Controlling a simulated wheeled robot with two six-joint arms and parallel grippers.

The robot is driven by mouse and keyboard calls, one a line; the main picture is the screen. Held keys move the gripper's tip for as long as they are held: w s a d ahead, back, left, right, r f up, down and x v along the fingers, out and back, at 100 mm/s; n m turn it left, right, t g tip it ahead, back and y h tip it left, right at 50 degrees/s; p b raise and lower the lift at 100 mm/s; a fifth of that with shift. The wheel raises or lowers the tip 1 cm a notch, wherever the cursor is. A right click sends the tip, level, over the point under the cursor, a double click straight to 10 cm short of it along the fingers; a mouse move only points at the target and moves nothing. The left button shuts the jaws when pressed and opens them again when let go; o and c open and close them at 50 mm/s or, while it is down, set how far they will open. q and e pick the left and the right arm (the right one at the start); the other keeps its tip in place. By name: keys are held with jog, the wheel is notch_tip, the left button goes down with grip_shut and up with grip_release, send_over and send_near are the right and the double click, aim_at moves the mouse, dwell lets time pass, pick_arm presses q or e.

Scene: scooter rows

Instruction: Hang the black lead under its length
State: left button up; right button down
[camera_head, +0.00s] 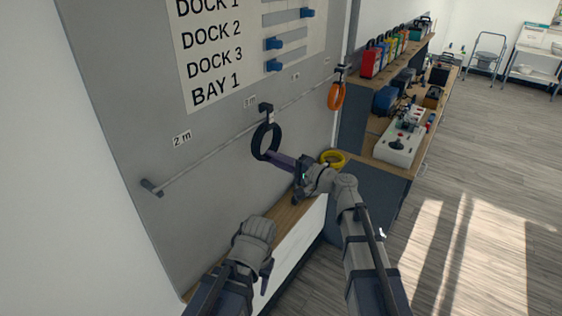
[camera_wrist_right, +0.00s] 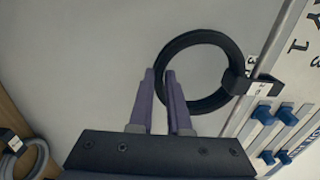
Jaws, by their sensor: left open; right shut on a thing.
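The black lead (camera_head: 257,140) is a round coil with a black hook (camera_head: 265,107) and a white tag at its top. The hook is at the wall rail (camera_head: 215,146), near the middle label (camera_head: 250,101); whether it bears on the rail I cannot tell. My right gripper (camera_head: 270,155) is shut on the coil's lower edge. In the right wrist view the coil (camera_wrist_right: 187,42) passes at the purple fingertips (camera_wrist_right: 160,72), and its hook (camera_wrist_right: 240,83) overlaps the rail. My left gripper (camera_head: 265,282) is low in front of the board, open, its fingers mostly hidden.
An orange lead (camera_head: 336,96) hangs at the rail's far end. A "2 m" label (camera_head: 182,138) is above the near end. A yellow coil (camera_head: 333,158) lies by the wooden shelf.

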jog(key=shift+f+b, duration=0.8)
jog(key=shift+f, duration=0.2)
jog(key=c, duration=0.8)
grip_release()
jog(key=shift+d, duration=0.1)
